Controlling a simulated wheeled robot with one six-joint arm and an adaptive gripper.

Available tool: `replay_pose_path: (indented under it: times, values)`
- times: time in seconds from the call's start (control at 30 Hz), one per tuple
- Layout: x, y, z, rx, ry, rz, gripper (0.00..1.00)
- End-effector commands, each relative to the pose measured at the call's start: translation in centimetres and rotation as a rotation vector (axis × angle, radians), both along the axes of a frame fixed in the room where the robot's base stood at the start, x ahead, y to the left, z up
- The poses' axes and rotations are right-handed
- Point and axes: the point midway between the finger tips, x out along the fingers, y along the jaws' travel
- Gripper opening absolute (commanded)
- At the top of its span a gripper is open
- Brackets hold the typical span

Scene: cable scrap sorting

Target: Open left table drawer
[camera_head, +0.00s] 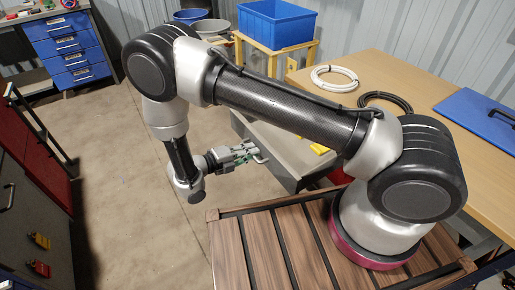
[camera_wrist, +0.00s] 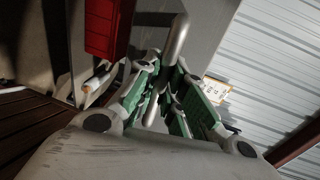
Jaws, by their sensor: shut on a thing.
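The grey table drawer (camera_head: 282,170) sticks out from under the wooden table (camera_head: 375,68) in the head view, partly open with its inside showing. A yellow item (camera_head: 320,149) lies in it. My gripper (camera_head: 255,152) is at the drawer's front, shut on the metal handle (camera_head: 263,158). In the wrist view, the silver handle bar (camera_wrist: 178,38) runs between the green finger pads of my gripper (camera_wrist: 168,85). The grey drawer front fills part of the background there. The far end of the drawer is hidden by my arm.
A white cable coil (camera_head: 334,78), a black cable coil (camera_head: 386,102) and a blue panel (camera_head: 480,115) lie on the table. A blue bin (camera_head: 277,22) stands on a yellow-framed stand behind. A dark cabinet (camera_head: 30,215) stands at left. The concrete floor (camera_head: 130,170) between is clear.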

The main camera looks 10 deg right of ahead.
Motion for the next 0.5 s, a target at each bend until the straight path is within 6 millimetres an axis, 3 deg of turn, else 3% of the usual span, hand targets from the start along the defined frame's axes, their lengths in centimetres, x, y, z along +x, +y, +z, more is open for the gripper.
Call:
replay_pose_path:
  times: [0.43,0.5]
  values:
    - [-0.11,0.44,-0.07,0.002,0.000,0.001,0.00]
    - [-0.10,0.43,-0.07,0.002,0.000,0.001,0.20]
